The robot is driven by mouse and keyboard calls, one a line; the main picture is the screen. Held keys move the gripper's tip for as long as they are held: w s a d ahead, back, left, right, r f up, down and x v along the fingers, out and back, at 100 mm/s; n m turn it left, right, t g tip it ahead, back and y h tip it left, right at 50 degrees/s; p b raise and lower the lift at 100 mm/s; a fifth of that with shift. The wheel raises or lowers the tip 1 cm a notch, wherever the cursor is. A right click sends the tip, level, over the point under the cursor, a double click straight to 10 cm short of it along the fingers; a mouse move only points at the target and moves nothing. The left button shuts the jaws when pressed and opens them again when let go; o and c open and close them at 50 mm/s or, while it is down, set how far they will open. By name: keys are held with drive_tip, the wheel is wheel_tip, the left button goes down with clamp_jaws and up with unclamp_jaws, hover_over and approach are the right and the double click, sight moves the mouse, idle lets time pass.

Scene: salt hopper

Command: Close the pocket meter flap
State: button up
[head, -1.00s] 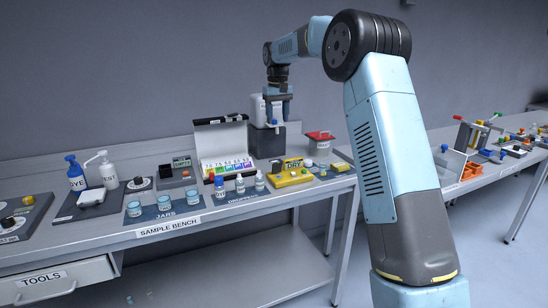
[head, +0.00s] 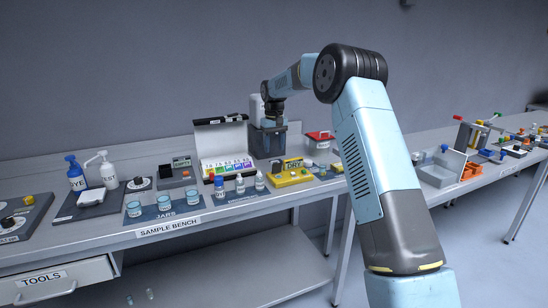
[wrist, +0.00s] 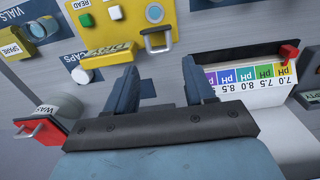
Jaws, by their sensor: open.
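The yellow meter (head: 292,178) sits near the front right of the sample bench, with a panel marked DRY (head: 293,164) along its back. In the wrist view the yellow body (wrist: 102,22) is at the top, with a READ button and a metal loop (wrist: 158,40). The DRY panel (wrist: 107,52) shows nearly edge-on there; I cannot tell its exact angle. My gripper (wrist: 163,87) is open and empty, with its fingers apart from the meter. In the head view my gripper (head: 270,125) is behind the meter, in front of a dark box, its fingertips hard to make out.
The open pH chart case (wrist: 250,90) stands beside the gripper. A red-lidded waste container (wrist: 40,128) is on the other side. Dropper bottles (head: 240,184) and jars (head: 163,201) stand left of the meter. A white round cap (wrist: 84,76) lies near the fingers.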

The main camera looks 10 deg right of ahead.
sight(275, 166)
drive_tip(key=shift+f, duration=2.5)
drive_tip(key=c, duration=0.8)
